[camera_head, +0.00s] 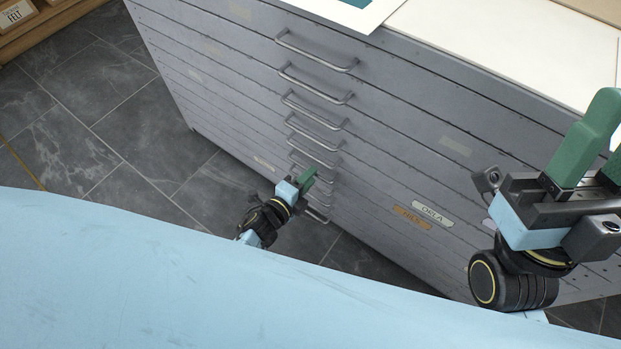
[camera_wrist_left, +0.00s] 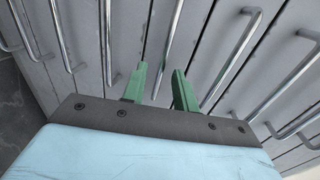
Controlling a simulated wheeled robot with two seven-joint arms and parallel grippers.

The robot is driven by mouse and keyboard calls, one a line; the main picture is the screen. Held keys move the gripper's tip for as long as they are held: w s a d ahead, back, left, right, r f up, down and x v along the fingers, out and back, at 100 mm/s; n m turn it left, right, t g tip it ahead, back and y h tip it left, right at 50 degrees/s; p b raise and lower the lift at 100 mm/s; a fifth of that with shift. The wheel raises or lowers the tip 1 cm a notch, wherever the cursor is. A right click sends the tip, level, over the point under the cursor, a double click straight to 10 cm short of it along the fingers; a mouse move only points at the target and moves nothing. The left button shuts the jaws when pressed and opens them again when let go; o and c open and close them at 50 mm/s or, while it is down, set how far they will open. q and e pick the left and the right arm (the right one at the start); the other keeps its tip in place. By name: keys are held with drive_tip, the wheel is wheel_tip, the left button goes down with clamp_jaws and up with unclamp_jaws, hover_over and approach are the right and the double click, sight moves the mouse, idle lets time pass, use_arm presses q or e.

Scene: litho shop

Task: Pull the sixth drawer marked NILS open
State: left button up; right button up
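The grey drawer cabinet (camera_head: 400,130) has a column of metal bar handles on its front. An orange label (camera_head: 411,218), seemingly NILS but small, sits low on the front, just left of a cream label reading ORLA (camera_head: 433,214). My left gripper (camera_head: 308,178) is at the lower handles and partly hides them. In the left wrist view its green fingers (camera_wrist_left: 160,80) are apart, with one handle bar (camera_wrist_left: 168,48) running between them; I cannot tell whether they touch it. My right gripper (camera_head: 598,155) is held up at the right, green fingers apart and empty.
White sheets (camera_head: 510,45) lie on the cabinet top. A wooden shelf (camera_head: 50,25) with a lettered box stands at top left. Dark tiled floor (camera_head: 100,125) is clear left of the cabinet. Other handles (camera_wrist_left: 235,55) lie close on both sides of the left fingers.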

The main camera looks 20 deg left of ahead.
use_arm(q)
drive_tip(key=shift+w+d+f, duration=0.15)
drive_tip(key=shift+w+d, duration=0.05)
drive_tip(key=shift+w, duration=0.45)
clamp_jaws()
